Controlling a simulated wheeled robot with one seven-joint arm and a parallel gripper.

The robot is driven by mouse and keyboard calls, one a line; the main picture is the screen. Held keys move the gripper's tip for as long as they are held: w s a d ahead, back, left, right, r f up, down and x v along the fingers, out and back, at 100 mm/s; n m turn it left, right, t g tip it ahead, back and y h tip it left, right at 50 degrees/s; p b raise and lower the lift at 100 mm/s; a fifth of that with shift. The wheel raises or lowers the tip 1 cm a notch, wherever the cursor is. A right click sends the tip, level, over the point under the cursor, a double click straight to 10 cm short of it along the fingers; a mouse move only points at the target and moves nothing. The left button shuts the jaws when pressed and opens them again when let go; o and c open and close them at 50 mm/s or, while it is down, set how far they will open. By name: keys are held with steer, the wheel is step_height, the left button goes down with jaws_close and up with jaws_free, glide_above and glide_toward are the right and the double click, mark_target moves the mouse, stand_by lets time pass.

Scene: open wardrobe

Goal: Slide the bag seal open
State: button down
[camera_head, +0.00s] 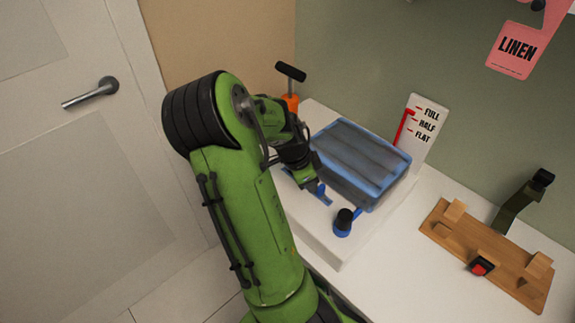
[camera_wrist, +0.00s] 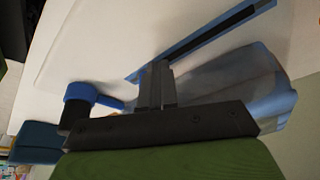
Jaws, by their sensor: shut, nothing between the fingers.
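A blue, ribbed storage bag (camera_head: 362,163) lies puffed up on a white raised platform. It also shows in the wrist view (camera_wrist: 222,83), partly behind my gripper. A blue strip with a dark slot (camera_wrist: 215,36) runs along the platform in the wrist view. A small blue piece (camera_head: 321,194) shows beside my gripper in the head view. I cannot tell which part is the seal's slider. My gripper (camera_wrist: 158,66) is shut and empty, its fingertips close to the near end of the slotted strip. Contact is unclear. In the head view my gripper (camera_head: 311,185) is at the bag's left side.
A blue fitting with a black knob (camera_head: 344,220) stands in front of the bag. An orange pump with a black handle (camera_head: 290,88) stands behind. A FULL/HALF/FLAT gauge board (camera_head: 424,128) is behind the bag. A wooden board with blocks (camera_head: 487,254) lies right.

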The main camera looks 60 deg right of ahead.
steer(key=shift+s+a, duration=0.15)
steer(key=shift+s, duration=0.55)
steer(key=shift+w+a, duration=0.85)
steer(key=a+r+p, duration=0.1)
steer(key=r, duration=0.1)
steer(key=a+r+p, duration=0.1)
steer(key=r+p, duration=0.1)
steer(key=w+a+r+p, duration=0.1)
steer(key=a+r+p, duration=0.1)
